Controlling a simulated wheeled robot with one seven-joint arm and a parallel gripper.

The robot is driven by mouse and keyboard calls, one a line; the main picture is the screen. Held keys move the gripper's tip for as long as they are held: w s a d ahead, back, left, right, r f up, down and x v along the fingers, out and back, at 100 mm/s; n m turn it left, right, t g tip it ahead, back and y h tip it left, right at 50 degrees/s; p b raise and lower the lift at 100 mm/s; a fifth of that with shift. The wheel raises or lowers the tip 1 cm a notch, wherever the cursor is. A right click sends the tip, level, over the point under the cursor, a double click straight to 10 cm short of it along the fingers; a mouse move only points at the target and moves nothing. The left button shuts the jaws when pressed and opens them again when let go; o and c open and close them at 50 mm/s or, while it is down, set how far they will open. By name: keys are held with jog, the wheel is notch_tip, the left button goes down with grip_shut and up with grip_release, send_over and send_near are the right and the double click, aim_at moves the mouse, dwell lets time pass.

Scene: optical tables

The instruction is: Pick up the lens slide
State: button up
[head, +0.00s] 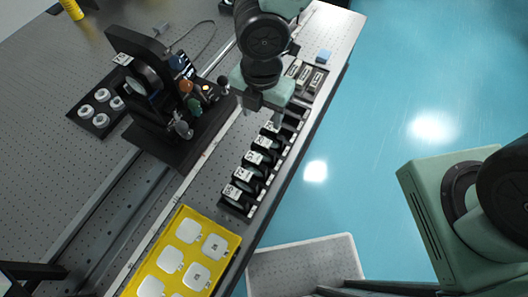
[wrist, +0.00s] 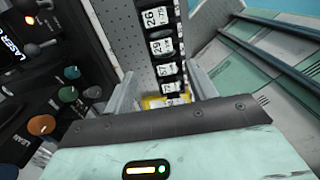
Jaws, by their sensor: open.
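Several black lens slides with white number labels (head: 257,158) stand in a row in a dark rack (head: 236,212) near the right edge of the table. My gripper (head: 266,112) is above the far end of the row. In the wrist view my gripper's two fingers (wrist: 165,92) are apart, one on each side of the row, and nothing is held. The gripper body hides the slides nearest it.
A black optical device with coloured knobs (head: 165,95) stands close to the left of the row. A yellow tray (head: 232,238) with white square pieces lies at the near end. A small blue block (head: 323,55) sits beyond. The table edge drops off right.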

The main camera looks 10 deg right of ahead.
send_over(263, 141)
notch_tip(263, 141, down, 7)
jog(key=shift+a+r, duration=0.1)
jog(key=shift+f, duration=2.75)
grip_shut()
